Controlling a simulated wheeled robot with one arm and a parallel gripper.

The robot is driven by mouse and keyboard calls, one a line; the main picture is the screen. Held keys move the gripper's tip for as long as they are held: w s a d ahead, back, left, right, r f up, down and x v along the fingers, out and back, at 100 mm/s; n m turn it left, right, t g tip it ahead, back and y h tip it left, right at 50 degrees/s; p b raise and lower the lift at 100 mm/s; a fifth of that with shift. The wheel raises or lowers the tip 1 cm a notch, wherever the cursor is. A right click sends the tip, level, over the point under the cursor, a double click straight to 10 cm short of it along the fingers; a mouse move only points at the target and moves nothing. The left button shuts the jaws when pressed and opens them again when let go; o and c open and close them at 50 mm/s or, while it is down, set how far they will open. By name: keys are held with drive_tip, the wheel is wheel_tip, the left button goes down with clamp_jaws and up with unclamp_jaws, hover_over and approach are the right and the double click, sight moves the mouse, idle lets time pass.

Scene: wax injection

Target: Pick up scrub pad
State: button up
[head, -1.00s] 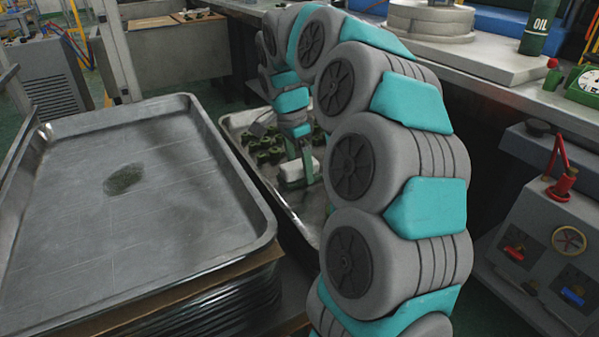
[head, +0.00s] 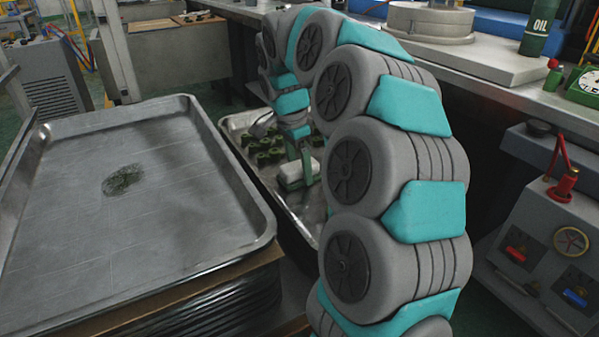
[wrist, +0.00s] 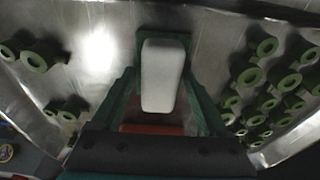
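The scrub pad appears to be the white block with a green layer (head: 294,176), in the metal tray at the middle of the head view. In the wrist view the white block (wrist: 162,75) lies straight ahead, with green showing around its edges. My gripper (wrist: 162,72) has its green fingers on either side of the block, very near its edges. I cannot tell whether they press on it. In the head view my arm comes down over the tray, and a finger partly hides the block. A reddish-brown piece (wrist: 150,129) shows between the finger bases.
Several green ring-shaped parts (head: 270,155) lie in the same tray (head: 236,124), on both sides of my gripper. A large empty tray (head: 180,215) with a dark patch (head: 122,180) sits on a stack at left. A workbench (head: 500,85) runs along the right.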

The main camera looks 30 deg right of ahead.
sight(300, 164)
drive_tip(key=c, duration=0.5)
drive_tip(key=shift+r+p, duration=0.2)
drive_tip(key=shift+p, duration=0.1)
drive_tip(key=shift+r+p, duration=0.15)
drive_tip(key=shift+p, duration=0.15)
wheel_tip(300, 164, up, 10)
drive_tip(key=shift+f+b, duration=0.1)
drive_tip(key=shift+b, duration=0.35)
drive_tip(key=o, duration=0.8)
drive_tip(key=c, duration=0.6)
